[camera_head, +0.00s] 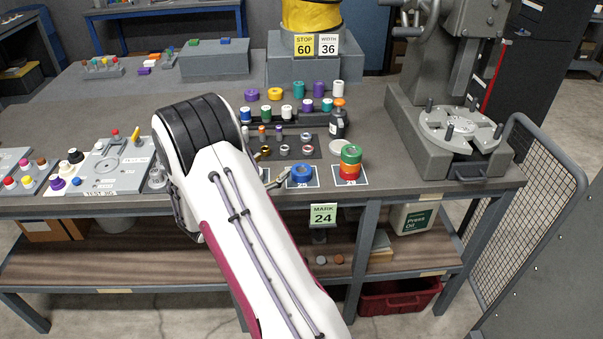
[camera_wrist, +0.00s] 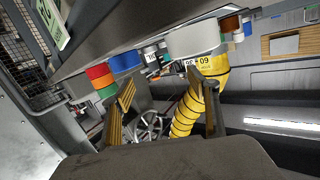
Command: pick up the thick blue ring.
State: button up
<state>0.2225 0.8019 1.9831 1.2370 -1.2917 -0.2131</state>
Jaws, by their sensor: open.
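In the wrist view, which is turned over, a blue ring (camera_wrist: 125,62) shows beyond my left finger, beside the coloured stack (camera_wrist: 100,80). My gripper (camera_wrist: 165,84) is open, with two yellow-padded fingers apart and nothing between them. In the head view my arm hides most of the gripper, which is just left of the blue ring.
Rows of coloured spools (camera_head: 287,111) stand further back. A grey press (camera_head: 455,130) is at the right. A test jig (camera_head: 113,165) is left of my arm.

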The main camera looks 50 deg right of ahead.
aim_at(305, 166)
jog(key=s, duration=0.1)
jog(key=s+d+f+g+h, duration=0.1)
jog(key=s, duration=0.1)
jog(key=s+f+g, duration=0.1)
jog(key=shift+s+d+f+m+h, duration=0.2)
jog(key=shift+d+m+h, duration=0.1)
jog(key=shift+m, duration=0.1)
jog(key=shift+s+a+f+g, duration=0.15)
jog(key=shift+a+f+g, duration=0.1)
jog(key=shift+a+g, duration=0.2)
jog(key=shift+d, duration=0.1)
jog(key=shift+d, duration=1.2)
jog(key=shift+d+f, duration=0.15)
jog(key=shift+d, duration=2.45)
jog(key=c, duration=1.4)
